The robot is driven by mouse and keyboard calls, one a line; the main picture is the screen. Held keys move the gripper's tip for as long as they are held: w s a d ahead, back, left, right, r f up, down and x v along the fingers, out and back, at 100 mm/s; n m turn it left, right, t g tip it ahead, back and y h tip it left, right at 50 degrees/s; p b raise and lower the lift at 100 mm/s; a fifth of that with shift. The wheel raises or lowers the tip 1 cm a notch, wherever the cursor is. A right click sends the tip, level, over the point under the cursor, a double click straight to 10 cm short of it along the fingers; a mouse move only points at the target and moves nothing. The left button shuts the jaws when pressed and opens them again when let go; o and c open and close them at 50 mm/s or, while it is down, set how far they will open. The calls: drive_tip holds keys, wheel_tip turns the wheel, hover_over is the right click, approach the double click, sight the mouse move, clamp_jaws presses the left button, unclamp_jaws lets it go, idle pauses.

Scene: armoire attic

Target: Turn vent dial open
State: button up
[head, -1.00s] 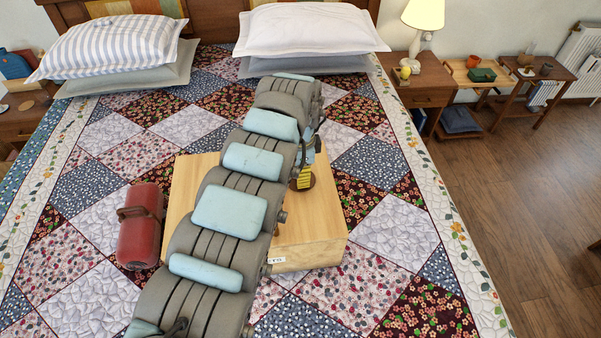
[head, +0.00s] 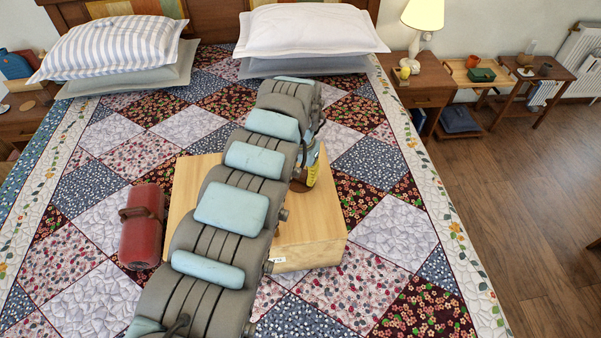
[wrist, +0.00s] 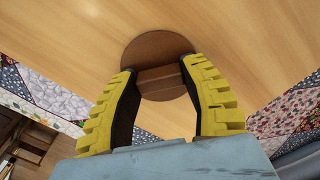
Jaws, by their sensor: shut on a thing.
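The vent dial is a round brown disc with a raised grip bar (wrist: 158,80) on a light wooden box; its edge also shows in the head view (head: 299,186). The box's pale top (head: 310,228) shows beside my arm, and in the wrist view (wrist: 250,50). My gripper (wrist: 160,67), with yellow ribbed fingers, is shut on the dial's bar, one fingertip at each end. In the head view my gripper (head: 313,170) is partly hidden behind my arm. The bar lies nearly level across the wrist picture, slightly tilted.
The box stands on a patchwork quilt (head: 395,228). A red cylinder with a strap (head: 142,240) lies left of the box. Pillows (head: 310,30) are at the bed's head. A nightstand with a lamp (head: 423,18) stands at the right. The quilt right of the box is clear.

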sight(301, 175)
drive_tip(key=n+p, duration=0.1)
drive_tip(key=n, duration=0.2)
drive_tip(key=shift+r+n, duration=0.1)
drive_tip(key=shift+n, duration=0.2)
drive_tip(key=shift+n+p, duration=0.8)
drive_tip(key=shift+n, duration=0.9)
drive_tip(key=o, duration=1.2)
wheel_tip(301, 175, up, 12)
drive_tip(key=shift+f, duration=0.1)
